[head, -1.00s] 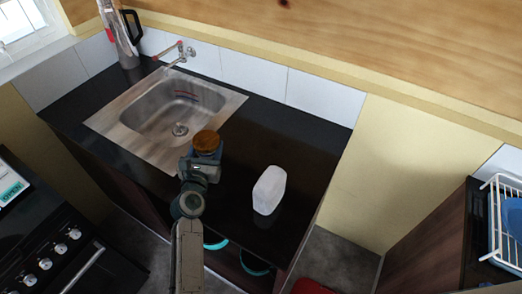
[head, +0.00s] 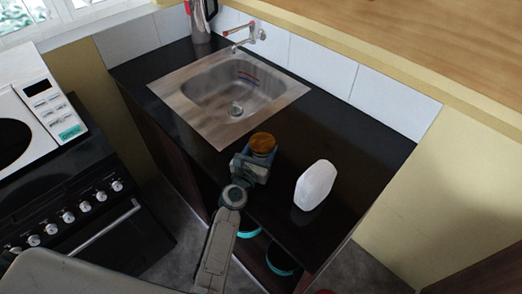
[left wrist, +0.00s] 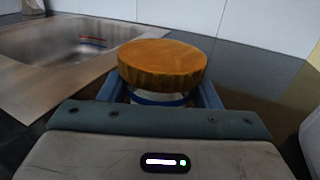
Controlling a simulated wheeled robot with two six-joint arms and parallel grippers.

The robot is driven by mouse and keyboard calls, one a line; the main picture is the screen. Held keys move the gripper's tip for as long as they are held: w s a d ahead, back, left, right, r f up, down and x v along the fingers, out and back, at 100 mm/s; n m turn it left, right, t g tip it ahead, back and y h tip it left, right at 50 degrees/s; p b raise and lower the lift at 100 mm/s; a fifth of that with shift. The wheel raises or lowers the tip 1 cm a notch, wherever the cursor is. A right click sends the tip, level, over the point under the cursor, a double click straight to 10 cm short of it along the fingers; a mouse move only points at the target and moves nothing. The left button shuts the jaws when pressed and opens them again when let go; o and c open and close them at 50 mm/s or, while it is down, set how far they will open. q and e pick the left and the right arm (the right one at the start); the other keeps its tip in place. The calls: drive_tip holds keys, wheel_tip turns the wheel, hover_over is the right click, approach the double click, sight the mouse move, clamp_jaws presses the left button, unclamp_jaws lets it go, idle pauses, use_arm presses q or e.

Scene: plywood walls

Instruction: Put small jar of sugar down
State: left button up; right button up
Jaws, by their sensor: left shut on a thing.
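The small jar of sugar shows mainly as a round wooden lid (head: 263,143) in the head view. In the left wrist view its wooden lid (left wrist: 162,64) is close up, with a little of the clear body under it. My left gripper (head: 252,165) is shut on the jar, over the black counter (head: 340,147) just right of the sink. The fingers hide most of the jar's body. I cannot tell whether its base touches the counter. My right gripper is not in view.
A white container (head: 315,186) stands on the counter right of the jar. The steel sink (head: 170,92) is to the left, with a tap (head: 245,38) behind it. A kettle (head: 199,20) stands at the back corner. A microwave (head: 38,110) sits over the black stove (head: 90,205). The back right counter is clear.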

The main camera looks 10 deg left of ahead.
use_arm(q)
drive_tip(key=shift+a+f, duration=0.1)
drive_tip(key=shift+f, duration=0.1)
drive_tip(key=o, duration=1.2)
drive_tip(key=shift+r, duration=0.1)
drive_tip(key=shift+c, duration=0.2)
drive_tip(key=shift+r, duration=0.25)
drive_tip(key=s, duration=0.3)
drive_tip(key=s+a+b, duration=0.1)
drive_tip(key=s, duration=0.3)
drive_tip(key=s+a+b, duration=0.1)
drive_tip(key=s, duration=0.2)
drive_tip(key=shift+s+f, duration=0.2)
drive_tip(key=shift+s+a, duration=0.1)
drive_tip(key=shift+s, duration=0.55)
drive_tip(key=shift+s+r, duration=0.1)
